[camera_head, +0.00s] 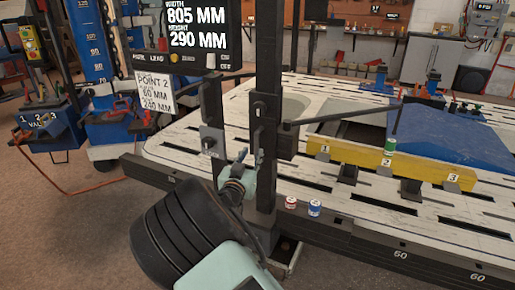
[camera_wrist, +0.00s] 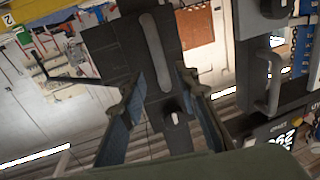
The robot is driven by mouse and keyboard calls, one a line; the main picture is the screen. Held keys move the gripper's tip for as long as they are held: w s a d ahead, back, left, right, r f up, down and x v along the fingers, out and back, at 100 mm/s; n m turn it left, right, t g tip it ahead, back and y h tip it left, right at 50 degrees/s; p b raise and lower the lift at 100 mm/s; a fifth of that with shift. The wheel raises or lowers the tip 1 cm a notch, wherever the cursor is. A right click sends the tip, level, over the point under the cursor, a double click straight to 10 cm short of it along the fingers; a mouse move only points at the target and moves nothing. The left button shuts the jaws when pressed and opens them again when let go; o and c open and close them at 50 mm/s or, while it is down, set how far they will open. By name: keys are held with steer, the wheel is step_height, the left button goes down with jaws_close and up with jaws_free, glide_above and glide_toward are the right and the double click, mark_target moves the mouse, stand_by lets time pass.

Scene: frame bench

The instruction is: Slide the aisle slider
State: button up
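No part is clearly marked as the aisle slider. A likely part is the dark upright post (camera_head: 268,95), which carries a small pale-tipped knob (camera_head: 260,108). My gripper (camera_head: 250,155) points up in front of the post's lower part. In the wrist view my gripper (camera_wrist: 157,80) has its two fingers wide apart, with the plate beyond and the knob seen between them. I cannot tell whether a finger touches anything.
A grey plate with a black handle (camera_head: 211,140) stands left of the post. A thin dark rod (camera_head: 345,115) reaches right over the slotted white bench (camera_head: 225,130).

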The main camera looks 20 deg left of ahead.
mark_target(256, 146)
steer(key=w, duration=0.2)
steer(key=w+b, duration=0.1)
steer(key=w, duration=0.1)
steer(key=w+a, duration=0.1)
steer(key=w, duration=0.2)
jaws_close()
stand_by(0.3)
